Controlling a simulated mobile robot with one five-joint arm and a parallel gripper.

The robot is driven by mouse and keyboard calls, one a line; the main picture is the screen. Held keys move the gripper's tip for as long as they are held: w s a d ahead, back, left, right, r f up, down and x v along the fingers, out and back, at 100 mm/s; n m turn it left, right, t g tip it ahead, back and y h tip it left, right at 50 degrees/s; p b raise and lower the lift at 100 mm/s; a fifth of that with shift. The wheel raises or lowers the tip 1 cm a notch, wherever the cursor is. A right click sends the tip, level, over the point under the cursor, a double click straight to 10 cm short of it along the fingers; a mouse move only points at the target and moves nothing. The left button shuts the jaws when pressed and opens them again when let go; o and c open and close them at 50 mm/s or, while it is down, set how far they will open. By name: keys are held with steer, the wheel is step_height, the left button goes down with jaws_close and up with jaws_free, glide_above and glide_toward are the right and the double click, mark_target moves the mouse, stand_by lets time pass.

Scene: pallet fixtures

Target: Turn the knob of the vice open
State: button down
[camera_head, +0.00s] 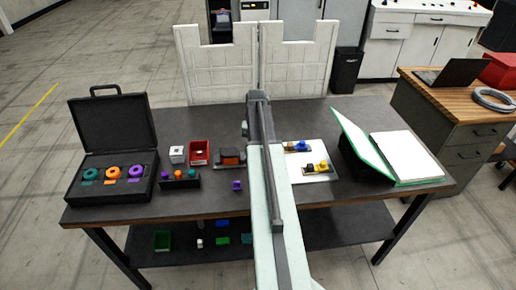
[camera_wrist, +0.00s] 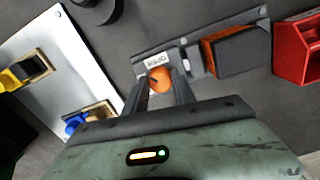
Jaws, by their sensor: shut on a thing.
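The vice (camera_head: 230,157) is a dark grey fixture with an orange block, on the table just left of my arm in the head view. In the wrist view its grey base (camera_wrist: 200,42) runs slantwise, with the orange block and a dark jaw (camera_wrist: 240,50) at the right. Its orange round knob (camera_wrist: 159,80) sits beside a small white label. My gripper (camera_wrist: 160,90) is shut on this knob, one finger on each side. My arm hides the knob and gripper in the head view.
A red bin (camera_head: 199,152) stands left of the vice. A white board (camera_head: 308,160) with blue and yellow fixtures lies right of my arm. An open black case (camera_head: 112,150) is at the left, a green-edged binder (camera_head: 385,157) at the right. White panels (camera_head: 218,70) stand behind.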

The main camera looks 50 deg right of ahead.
steer(key=m, duration=0.3)
steer(key=shift+m, duration=0.3)
steer(key=shift+s+m, duration=0.1)
steer(key=shift+m, duration=1.7)
steer(key=c, duration=1)
jaws_free()
steer(key=shift+c, duration=0.2)
steer(key=shift+r, duration=0.1)
step_height(320, 180, up, 8)
steer(key=p, duration=0.8)
steer(key=shift+f, duration=0.25)
